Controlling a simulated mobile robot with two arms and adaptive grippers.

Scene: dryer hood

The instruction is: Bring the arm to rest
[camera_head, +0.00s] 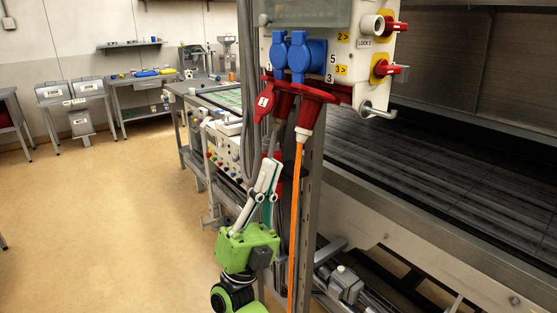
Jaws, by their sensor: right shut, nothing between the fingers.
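My right gripper (270,164) is in the lower middle of the head view, on its green wrist. It points up and slightly right, in front of the metal post. Its pale fingers are closed together with nothing visible between them. The fingertips overlap the grey cable and lower end of a red plug (266,101) in the picture; I cannot tell whether they touch. My left gripper is not in view.
A socket panel (345,50) with blue sockets (308,56), red plugs and red switches hangs above the gripper. An orange cable (295,215) runs down the post (312,190) just right of it. The dark dryer bed (430,150) fills the right. Open floor (110,220) lies left.

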